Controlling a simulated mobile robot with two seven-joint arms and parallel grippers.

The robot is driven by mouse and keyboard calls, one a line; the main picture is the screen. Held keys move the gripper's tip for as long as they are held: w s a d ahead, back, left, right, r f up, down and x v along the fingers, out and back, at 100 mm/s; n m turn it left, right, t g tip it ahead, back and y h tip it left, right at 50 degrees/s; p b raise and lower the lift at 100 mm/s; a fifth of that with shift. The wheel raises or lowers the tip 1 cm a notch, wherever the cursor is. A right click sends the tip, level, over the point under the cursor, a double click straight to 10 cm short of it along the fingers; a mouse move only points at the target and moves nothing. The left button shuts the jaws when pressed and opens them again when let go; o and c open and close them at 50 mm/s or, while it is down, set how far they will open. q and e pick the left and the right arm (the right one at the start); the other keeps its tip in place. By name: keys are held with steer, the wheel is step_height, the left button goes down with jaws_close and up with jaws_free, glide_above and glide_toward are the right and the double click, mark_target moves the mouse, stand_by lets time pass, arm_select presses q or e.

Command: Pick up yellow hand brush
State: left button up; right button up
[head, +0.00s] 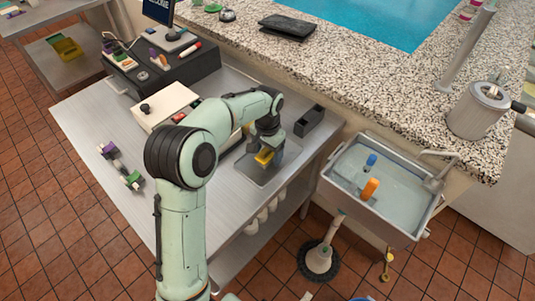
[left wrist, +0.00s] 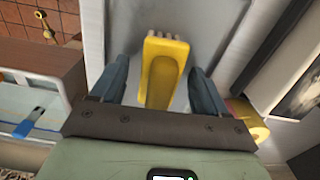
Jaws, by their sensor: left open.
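The yellow hand brush (left wrist: 163,72), with pale bristles at its far end, lies on a grey metal surface in the left wrist view. In the head view it is a small yellow patch (head: 264,157), partly hidden by my arm. My left gripper (head: 269,150) is over it, pointing down. In the left wrist view its two blue-grey fingers (left wrist: 157,82) stand apart on either side of the brush's handle, with a visible gap on each side. How high the fingertips are above the surface is hard to tell. My right gripper is in neither view.
The brush's spot is on the steel table (head: 95,125), near a black open box (head: 309,121) and a cream machine (head: 167,105). A sink (head: 400,220) with blue and orange items stands to the right. A granite counter (head: 360,85) runs behind.

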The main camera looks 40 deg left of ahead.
arm_select(q)
steer(key=c, duration=1.2)
steer(key=shift+r, duration=0.1)
